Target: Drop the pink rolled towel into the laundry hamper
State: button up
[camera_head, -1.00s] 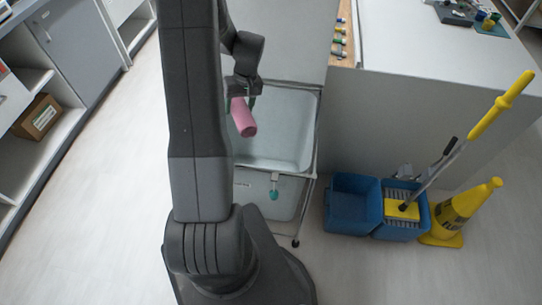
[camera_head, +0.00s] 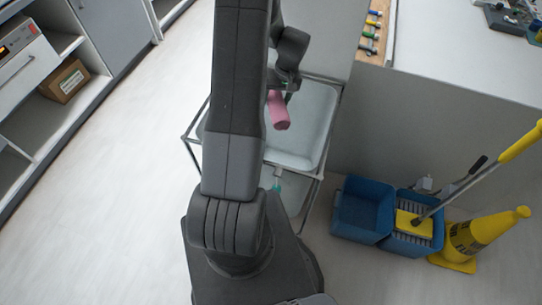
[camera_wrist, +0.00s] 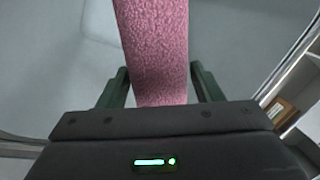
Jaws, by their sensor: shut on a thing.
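The pink rolled towel (camera_head: 278,112) hangs from my gripper (camera_head: 284,84), tilted, over the pale tray of a metal-framed cart (camera_head: 318,118). In the wrist view the towel (camera_wrist: 155,45) runs up from between the two dark green fingers of my gripper (camera_wrist: 160,88), which is shut on it. A smooth pale surface and a metal rail (camera_wrist: 290,58) show below and beside it. My arm hides much of the cart's left part. I cannot make out a separate laundry hamper.
A blue mop bucket (camera_head: 362,208) and a yellow cone (camera_head: 480,238) stand right of the cart. A grey counter side (camera_head: 430,130) rises behind them. Shelves with a cardboard box (camera_head: 64,80) line the left. Floor between is clear.

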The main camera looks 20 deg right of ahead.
jog(key=o, duration=1.1)
jog(key=v, duration=1.3)
jog(key=shift+r+b, duration=0.35)
jog(key=shift+b, duration=0.05)
jog(key=shift+f, duration=0.15)
jog(key=p+x, duration=0.1)
jog(key=x, duration=1.2)
jog(key=shift+f, duration=0.15)
notch_tip(320, 180, up, 4)
jog(key=shift+f+p, duration=0.1)
jog(key=shift+p, duration=1)
jog(key=shift+r+p, duration=0.3)
jog(key=shift+r, duration=0.35)
